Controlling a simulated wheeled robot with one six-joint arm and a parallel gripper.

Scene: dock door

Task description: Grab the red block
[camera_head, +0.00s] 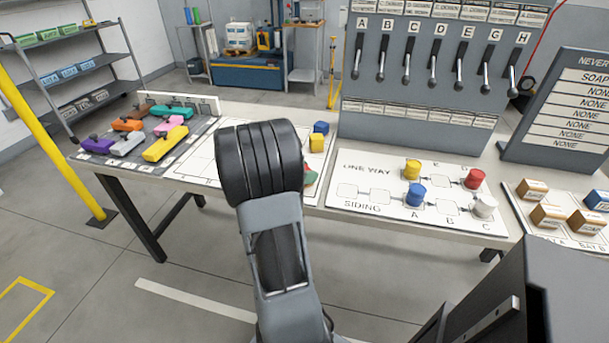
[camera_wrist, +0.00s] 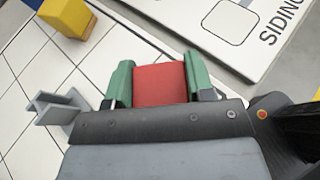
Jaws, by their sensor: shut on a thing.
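The red block (camera_wrist: 160,84) sits between the two green fingertips of my gripper (camera_wrist: 161,86) in the wrist view, and the jaws are shut on it with a finger against each side. A white board with a grid (camera_wrist: 28,82) lies below; I cannot tell whether the block touches it. In the head view my arm hides most of the gripper. Only a bit of green and red shows at the arm's right edge, above the table.
A yellow block (camera_head: 316,143) and a blue block (camera_head: 321,127) are on the grid board. A grey piece (camera_wrist: 55,105) is left of my gripper. The track board (camera_head: 350,207), with several coloured cylinders, lies to the right. Toy-like coloured pieces (camera_head: 166,146) lie left; a lever panel (camera_head: 400,120) stands behind.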

